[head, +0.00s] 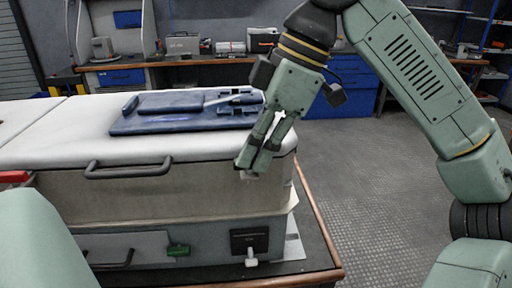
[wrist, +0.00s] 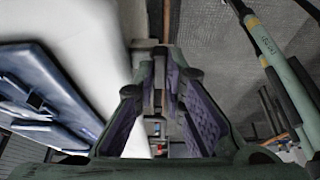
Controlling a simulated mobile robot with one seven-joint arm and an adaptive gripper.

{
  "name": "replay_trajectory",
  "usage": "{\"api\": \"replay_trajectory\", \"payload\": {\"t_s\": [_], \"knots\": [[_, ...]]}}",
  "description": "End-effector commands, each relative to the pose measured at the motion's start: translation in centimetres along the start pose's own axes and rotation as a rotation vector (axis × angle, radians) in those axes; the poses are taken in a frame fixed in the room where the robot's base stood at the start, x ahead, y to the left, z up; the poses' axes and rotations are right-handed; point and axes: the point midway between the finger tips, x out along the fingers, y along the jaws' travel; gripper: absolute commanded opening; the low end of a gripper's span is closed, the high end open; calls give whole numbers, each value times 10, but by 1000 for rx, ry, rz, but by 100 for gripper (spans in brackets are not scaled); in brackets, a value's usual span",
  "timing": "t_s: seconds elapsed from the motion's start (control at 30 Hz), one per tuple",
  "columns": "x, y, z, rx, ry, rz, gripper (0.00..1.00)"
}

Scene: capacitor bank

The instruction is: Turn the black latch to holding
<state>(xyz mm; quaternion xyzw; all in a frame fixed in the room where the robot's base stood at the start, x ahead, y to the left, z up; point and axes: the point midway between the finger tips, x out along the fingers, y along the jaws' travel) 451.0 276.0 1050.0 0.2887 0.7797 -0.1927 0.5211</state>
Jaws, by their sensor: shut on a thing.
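My gripper (head: 256,163) points down at the right front corner of the large white-topped cabinet (head: 60,142). Its green fingers are close together at the cabinet's upper edge. In the wrist view my gripper (wrist: 160,75) shows purple finger pads closed in on a narrow dark piece between the tips, which I take to be the black latch. The fingers hide most of the latch, so its angle and any position marking cannot be read.
A blue padded panel (head: 185,122) lies on the cabinet top, left of my gripper. A dark bar handle (head: 128,171), a green handle (head: 178,250) and a black plate (head: 250,240) with a white knob are on the front. The floor (head: 350,190) to the right is clear.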

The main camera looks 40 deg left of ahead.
Motion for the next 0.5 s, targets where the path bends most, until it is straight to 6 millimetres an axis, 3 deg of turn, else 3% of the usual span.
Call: {"api": "replay_trajectory", "payload": {"t_s": [0.27,0.5], "knots": [[-2,-1,0,68,1,30,0],[-2,-3,-1,229,1,97,0]]}}
